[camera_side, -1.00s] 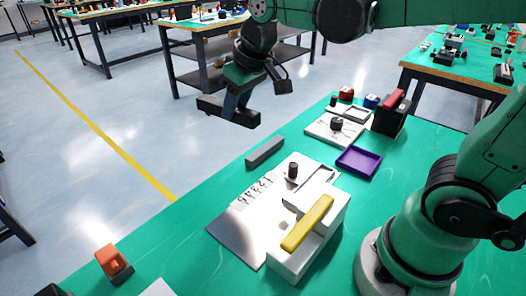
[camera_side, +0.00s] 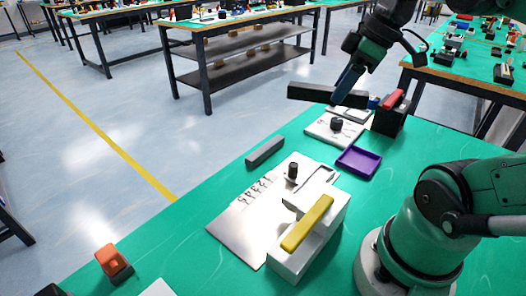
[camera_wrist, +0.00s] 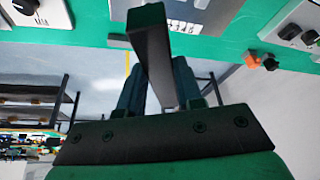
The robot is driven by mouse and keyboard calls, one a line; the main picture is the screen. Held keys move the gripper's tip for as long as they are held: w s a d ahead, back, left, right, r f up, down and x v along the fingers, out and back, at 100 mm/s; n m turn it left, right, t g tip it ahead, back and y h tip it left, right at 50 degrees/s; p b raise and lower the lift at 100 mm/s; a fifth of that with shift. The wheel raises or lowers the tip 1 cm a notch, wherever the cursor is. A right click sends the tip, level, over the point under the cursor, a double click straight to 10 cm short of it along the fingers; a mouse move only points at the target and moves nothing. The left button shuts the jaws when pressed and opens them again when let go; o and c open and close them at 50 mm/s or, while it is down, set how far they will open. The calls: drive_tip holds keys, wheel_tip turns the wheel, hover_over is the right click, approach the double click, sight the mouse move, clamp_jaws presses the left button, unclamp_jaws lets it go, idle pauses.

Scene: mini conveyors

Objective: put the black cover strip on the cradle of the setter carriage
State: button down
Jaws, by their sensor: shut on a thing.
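My gripper (camera_side: 347,92) is shut on the black cover strip (camera_side: 312,93) and holds it in the air above the far part of the green table. In the wrist view the strip (camera_wrist: 150,50) sticks out between the two blue fingers. A pale machine with a metal plate numbered 1 to 5 (camera_side: 240,229), a dark knob (camera_side: 292,171) and a white block with a yellow bar (camera_side: 308,222) stands nearer the camera, below and apart from my gripper. I cannot tell for sure which part is the setter carriage's cradle.
A grey bar (camera_side: 265,151) lies at the table's left edge. A purple tray (camera_side: 358,161), a white unit with a black knob (camera_side: 337,126) and a dark box with a red top (camera_side: 390,114) stand behind. An orange-topped block (camera_side: 113,262) is at the front left.

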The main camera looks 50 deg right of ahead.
wheel_tip(320, 180, down, 16)
drive_tip(key=shift+f, duration=0.2)
idle(0.5)
drive_tip(key=c, duration=0.6)
unclamp_jaws()
drive_tip(key=shift+f, duration=0.1)
drive_tip(key=v, duration=1.2)
drive_tip(key=w+a+m+t, duration=0.1)
drive_tip(key=w+a, duration=0.2)
drive_tip(key=w+a+f+m+t+h, duration=0.1)
drive_tip(key=w+a+m, duration=0.1)
drive_tip(key=w+a, duration=0.2)
drive_tip(key=w+a+f+m+t, duration=0.1)
drive_tip(key=w+a, duration=0.2)
drive_tip(key=shift+w+a+f+m+h, duration=0.2)
drive_tip(key=shift+w+a+m+h, duration=0.1)
drive_tip(key=shift+w+a+h, duration=0.1)
